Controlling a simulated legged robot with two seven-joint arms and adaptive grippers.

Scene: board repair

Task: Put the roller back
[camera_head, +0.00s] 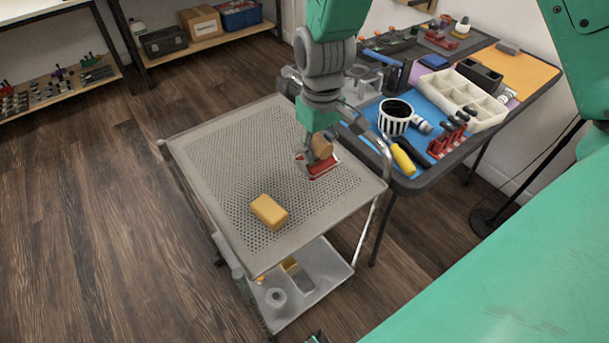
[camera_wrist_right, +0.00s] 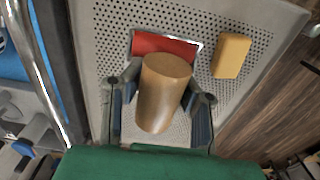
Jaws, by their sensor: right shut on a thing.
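My right gripper (camera_head: 318,143) is low over the perforated top of a grey cart (camera_head: 205,150). It is shut on a tan wooden cylinder (camera_head: 322,147), which looks like the roller's wooden part. In the right wrist view the cylinder (camera_wrist_right: 160,95) sits between the two fingers, its round end facing the cart. A red piece with a pale rim (camera_head: 322,168) is right beside and below it, also seen in the wrist view (camera_wrist_right: 160,45). I cannot tell whether the cylinder and the red piece are joined or only close. My left gripper is not in view.
A yellow block (camera_head: 269,211) lies on the cart top nearby. Right of the cart, a table holds a striped mug (camera_head: 394,118), a yellow-handled tool (camera_head: 403,160), a red rack (camera_head: 450,138) and a white divided tray (camera_head: 468,98). The cart's left side is clear.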

